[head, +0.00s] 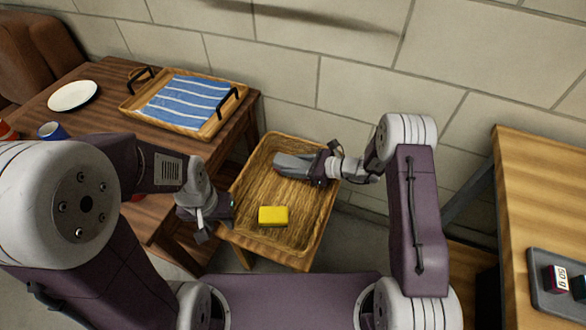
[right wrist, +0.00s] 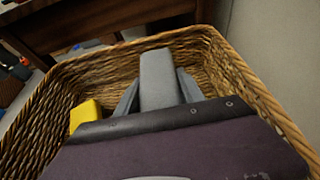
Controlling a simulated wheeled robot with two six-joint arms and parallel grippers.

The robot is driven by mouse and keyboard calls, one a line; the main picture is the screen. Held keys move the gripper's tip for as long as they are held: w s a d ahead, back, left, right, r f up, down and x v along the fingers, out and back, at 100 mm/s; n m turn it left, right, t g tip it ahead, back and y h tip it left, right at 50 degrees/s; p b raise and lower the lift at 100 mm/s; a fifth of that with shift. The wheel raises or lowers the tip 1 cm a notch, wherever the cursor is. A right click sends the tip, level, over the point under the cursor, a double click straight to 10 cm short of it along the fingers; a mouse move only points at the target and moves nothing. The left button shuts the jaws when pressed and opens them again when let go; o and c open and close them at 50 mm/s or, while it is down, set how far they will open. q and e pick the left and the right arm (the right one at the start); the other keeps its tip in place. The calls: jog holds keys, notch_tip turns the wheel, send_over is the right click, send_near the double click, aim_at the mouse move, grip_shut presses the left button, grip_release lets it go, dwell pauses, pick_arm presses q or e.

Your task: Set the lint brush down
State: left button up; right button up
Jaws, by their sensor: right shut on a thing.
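The lint brush (head: 291,166) is a grey, elongated thing inside the wicker basket (head: 249,207), near its back right side. My right gripper (head: 318,167) reaches in from the right and is shut on it. In the right wrist view the brush (right wrist: 159,80) sticks out between the two grey fingers, inside the basket walls (right wrist: 65,78). I cannot tell whether the brush touches the basket floor. My left gripper (head: 212,216) hangs by the basket's left edge, apart from the brush; its finger opening is unclear.
A yellow block (head: 273,216) lies in the front of the basket. A wooden table (head: 104,120) at left holds a tray with a striped blue cloth (head: 185,101), a white plate (head: 73,95) and a blue cup (head: 52,130). Another table (head: 545,190) stands at right.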

jog(key=shift+r, duration=0.1)
jog(key=shift+f+b, duration=0.35)
jog(key=shift+f, duration=0.3)
jog(key=o, duration=1.4)
jog(key=shift+r, duration=0.1)
